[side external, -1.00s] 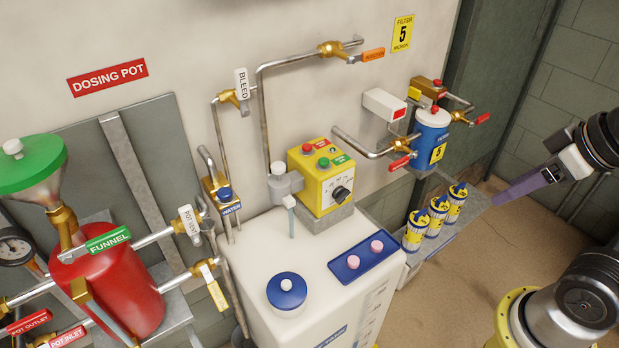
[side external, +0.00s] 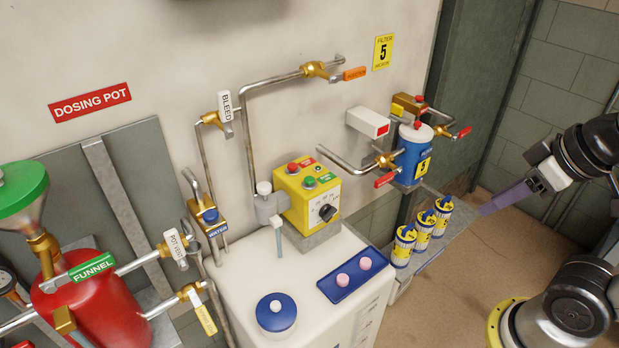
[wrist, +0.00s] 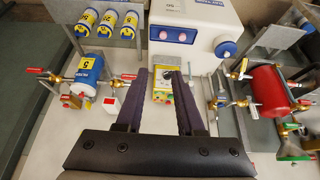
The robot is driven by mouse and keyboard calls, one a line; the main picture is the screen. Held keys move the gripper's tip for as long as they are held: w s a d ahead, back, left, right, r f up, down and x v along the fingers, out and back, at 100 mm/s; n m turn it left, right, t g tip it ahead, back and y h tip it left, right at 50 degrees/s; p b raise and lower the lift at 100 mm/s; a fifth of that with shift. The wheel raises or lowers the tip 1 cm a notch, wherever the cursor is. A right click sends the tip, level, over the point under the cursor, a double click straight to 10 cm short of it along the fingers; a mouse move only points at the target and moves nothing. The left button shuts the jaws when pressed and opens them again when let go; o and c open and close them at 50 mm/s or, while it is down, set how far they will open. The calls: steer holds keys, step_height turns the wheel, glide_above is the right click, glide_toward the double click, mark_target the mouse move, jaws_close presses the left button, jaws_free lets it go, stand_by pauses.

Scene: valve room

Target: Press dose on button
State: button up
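The yellow control box (side external: 307,202) sits on a grey block on the white tank. Its sloping top has a red button (side external: 293,168) and a green button (side external: 309,182), each beside a small label in its own colour. The label text is too small to read. A black knob (side external: 326,213) is on its front. My gripper (side external: 483,210) is at the right, well apart from the box, over the floor beyond the shelf end. In the wrist view my gripper (wrist: 158,72) has two dark purple fingers apart with nothing between them; the box (wrist: 166,88) appears between them, farther off.
Blue-and-yellow filter cartridges (side external: 423,230) stand on a shelf between my gripper and the tank (side external: 240,285). A blue filter housing (side external: 411,155), white box (side external: 368,122) and pipes with valve levers project from the wall behind. A blue tray (side external: 335,291) with two pink knobs lies on the tank.

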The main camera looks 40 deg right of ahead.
jaws_close()
stand_by(1.4)
